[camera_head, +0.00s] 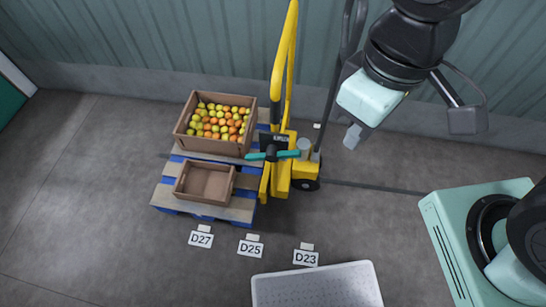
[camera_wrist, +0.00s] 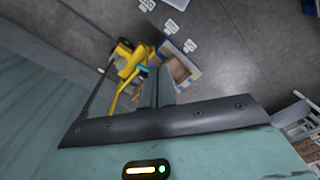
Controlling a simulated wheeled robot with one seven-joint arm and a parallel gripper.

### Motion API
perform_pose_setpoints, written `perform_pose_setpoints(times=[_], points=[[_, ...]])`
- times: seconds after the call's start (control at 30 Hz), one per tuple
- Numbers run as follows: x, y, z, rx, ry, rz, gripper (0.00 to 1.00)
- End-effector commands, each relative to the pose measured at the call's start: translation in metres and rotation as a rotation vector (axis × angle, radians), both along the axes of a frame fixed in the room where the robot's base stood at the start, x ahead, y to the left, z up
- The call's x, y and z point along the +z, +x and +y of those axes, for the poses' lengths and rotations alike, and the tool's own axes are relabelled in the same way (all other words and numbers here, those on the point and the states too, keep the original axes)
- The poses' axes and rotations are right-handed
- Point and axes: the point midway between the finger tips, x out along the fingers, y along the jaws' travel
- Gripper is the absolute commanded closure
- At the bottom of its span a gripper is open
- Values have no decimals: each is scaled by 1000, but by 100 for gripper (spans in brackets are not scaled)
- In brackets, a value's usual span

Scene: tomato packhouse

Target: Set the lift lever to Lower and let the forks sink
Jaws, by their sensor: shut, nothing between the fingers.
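A yellow lift truck (camera_head: 281,180) with a tall yellow mast stands near the wall in the head view. The truck (camera_wrist: 130,62) also shows small in the wrist view, beyond the gripper.
Floor tags D27 (camera_head: 201,239), D25 (camera_head: 250,248) and D23 (camera_head: 306,258) lie in front. A white perforated surface (camera_head: 315,287) is at the bottom. Left floor is clear.

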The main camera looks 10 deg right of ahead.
Motion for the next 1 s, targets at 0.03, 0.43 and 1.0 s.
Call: perform_pose_setpoints(times=[0.03, 0.43, 1.0], points=[[-1, 1, 0, 2, -1, 1, 100], [-80, 75, 8, 176, -1, 34, 100], [-235, 217, 1, 456, 270, -21, 100]])
